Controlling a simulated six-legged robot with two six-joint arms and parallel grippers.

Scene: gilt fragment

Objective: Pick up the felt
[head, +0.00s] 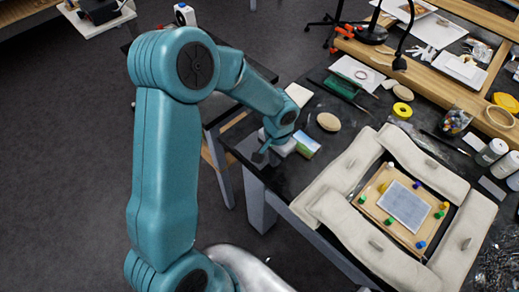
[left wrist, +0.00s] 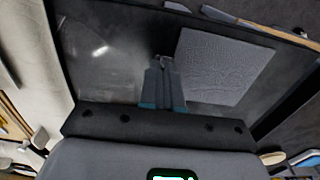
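A flat grey square with a faintly textured surface, which looks like the felt (left wrist: 222,65), lies on a dark surface in the left wrist view. My left gripper (left wrist: 162,66) is just left of it in that view, its fingers close together with nothing visible between them. In the head view, my left gripper (head: 262,157) is at the near left corner of the dark table, beside a pale block (head: 284,147). I cannot clearly make out the grey square in the head view, where my arm covers part of that area. My right gripper is not in view.
Pale padded cushions (head: 345,222) surround a wooden frame (head: 372,208) with coloured pegs. A lamp (head: 399,62) and jars stand farther off.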

